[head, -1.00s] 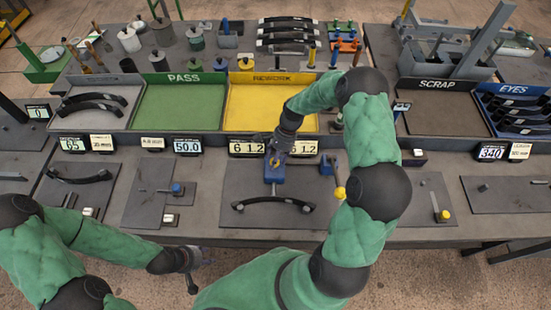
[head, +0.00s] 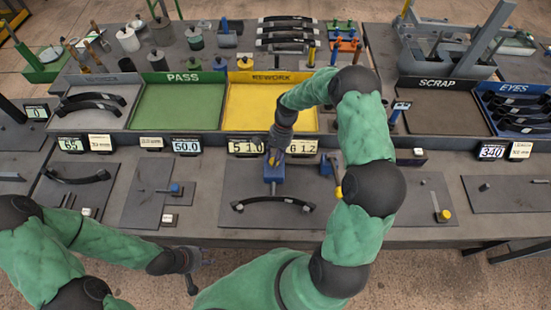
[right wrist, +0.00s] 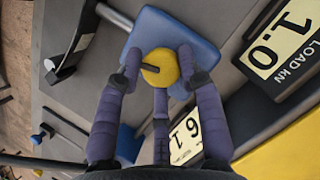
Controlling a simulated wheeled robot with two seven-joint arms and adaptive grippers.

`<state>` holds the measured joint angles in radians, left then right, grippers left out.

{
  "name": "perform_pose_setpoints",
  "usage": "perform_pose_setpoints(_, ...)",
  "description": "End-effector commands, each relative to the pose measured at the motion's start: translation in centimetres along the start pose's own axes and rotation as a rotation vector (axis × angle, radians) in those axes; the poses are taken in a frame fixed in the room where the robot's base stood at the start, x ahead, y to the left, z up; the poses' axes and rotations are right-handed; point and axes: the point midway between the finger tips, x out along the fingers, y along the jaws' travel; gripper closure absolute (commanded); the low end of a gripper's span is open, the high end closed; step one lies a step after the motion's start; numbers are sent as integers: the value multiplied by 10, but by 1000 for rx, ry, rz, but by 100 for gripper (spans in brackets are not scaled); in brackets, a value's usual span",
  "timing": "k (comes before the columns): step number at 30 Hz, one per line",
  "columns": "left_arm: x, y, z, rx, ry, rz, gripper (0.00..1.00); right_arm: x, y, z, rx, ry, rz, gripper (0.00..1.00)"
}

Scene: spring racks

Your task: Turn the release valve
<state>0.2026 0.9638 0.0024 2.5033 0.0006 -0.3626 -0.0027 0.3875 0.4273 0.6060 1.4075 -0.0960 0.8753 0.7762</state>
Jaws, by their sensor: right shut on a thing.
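The release valve is a round yellow knob (right wrist: 159,62) on a blue block (right wrist: 190,38), seen in the right wrist view. In the head view the blue block (head: 275,173) stands at the back of the middle plate, below the yellow tray. My right gripper (right wrist: 158,72) has its fingers around the yellow knob and is shut on it; it also shows in the head view (head: 275,157). A black curved spring (head: 272,204) lies on the plate in front of the block. My left gripper (head: 202,262) hangs in front of the bench, away from the valve; its fingers are too small to judge.
A load display (right wrist: 285,45) reads 1.0 kN. Behind stand the green PASS tray (head: 180,128), the yellow REWORK tray (head: 270,127) and the dark SCRAP tray (head: 440,120). A yellow-tipped lever (head: 338,192) stands beside my right forearm.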

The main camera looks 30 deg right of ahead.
Motion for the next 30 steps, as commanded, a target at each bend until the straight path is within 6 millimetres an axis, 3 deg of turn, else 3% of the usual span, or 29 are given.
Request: perform_pose_setpoints(30, 20, -7, -1, 0, 0, 0, 60, 2, -5, 4, -890, -3, 368, 95)
